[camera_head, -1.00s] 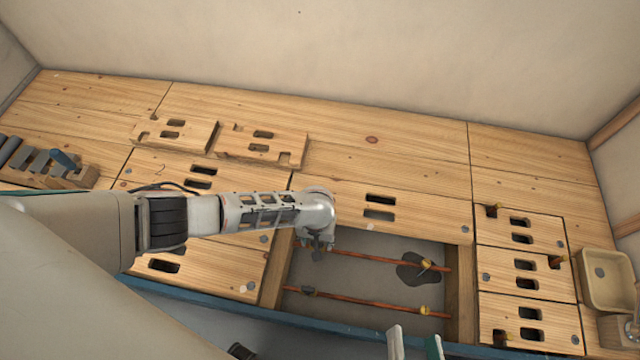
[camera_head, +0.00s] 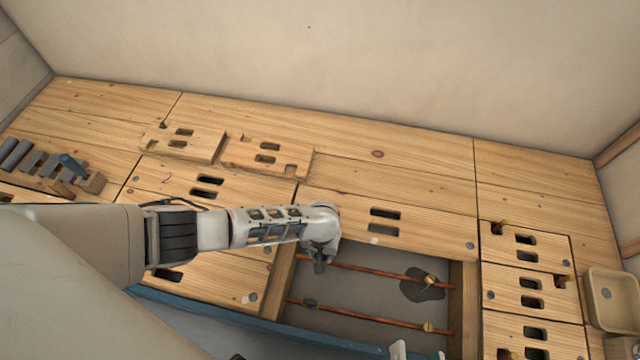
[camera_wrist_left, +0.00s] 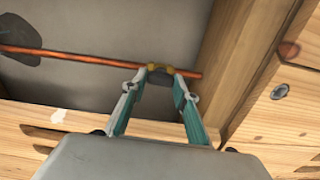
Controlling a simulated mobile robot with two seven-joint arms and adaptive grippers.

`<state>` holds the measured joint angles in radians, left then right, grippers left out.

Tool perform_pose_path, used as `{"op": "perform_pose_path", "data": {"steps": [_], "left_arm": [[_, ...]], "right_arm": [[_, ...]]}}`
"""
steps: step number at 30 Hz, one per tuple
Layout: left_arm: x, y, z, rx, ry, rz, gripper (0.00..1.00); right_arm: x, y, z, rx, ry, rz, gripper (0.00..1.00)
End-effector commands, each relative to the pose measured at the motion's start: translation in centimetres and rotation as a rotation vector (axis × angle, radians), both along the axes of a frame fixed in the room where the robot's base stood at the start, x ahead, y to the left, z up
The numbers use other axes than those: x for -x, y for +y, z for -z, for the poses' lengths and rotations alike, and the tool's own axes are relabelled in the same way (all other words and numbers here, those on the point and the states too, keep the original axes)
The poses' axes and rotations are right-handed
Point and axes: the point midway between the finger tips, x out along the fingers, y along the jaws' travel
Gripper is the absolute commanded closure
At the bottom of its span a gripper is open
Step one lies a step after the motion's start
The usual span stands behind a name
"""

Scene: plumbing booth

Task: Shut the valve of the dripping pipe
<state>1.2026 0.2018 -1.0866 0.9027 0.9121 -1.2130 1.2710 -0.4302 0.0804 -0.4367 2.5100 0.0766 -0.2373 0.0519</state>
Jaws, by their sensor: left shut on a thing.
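The upper copper pipe (camera_head: 380,272) crosses the open floor pit, with a dark wet patch (camera_head: 410,288) under its right part. In the left wrist view, the pipe (camera_wrist_left: 90,57) runs to a dark valve handle (camera_wrist_left: 160,70). My left gripper (camera_wrist_left: 160,76) is shut on this handle, its teal fingers either side. In the head view, my left gripper (camera_head: 319,262) is at the pipe's left end and hides that valve.
Wooden floor panels with slots surround the pit (camera_head: 350,294). Two notched boards (camera_head: 265,155) lie loose on the floor behind. A tool rack (camera_head: 60,176) stands at left and a tan tray (camera_head: 610,297) at right. Wooden joists (camera_head: 462,300) bound the pit.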

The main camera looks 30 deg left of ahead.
Motion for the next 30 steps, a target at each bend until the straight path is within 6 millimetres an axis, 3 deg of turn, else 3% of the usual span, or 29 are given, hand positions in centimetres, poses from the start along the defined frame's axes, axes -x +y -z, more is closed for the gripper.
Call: {"op": "perform_pose_path", "data": {"steps": [15,30], "left_arm": [[0.1,-0.2,-0.1,0.002,0.002,0.345,0.92],[0.4,-0.1,0.2,0.002,0.006,0.824,0.93]], "right_arm": [[-1.3,-3.9,-0.9,0.29,-0.073,-0.083,0.6],[-1.3,-4.1,-0.9,0.307,-0.073,-0.086,0.6]]}}
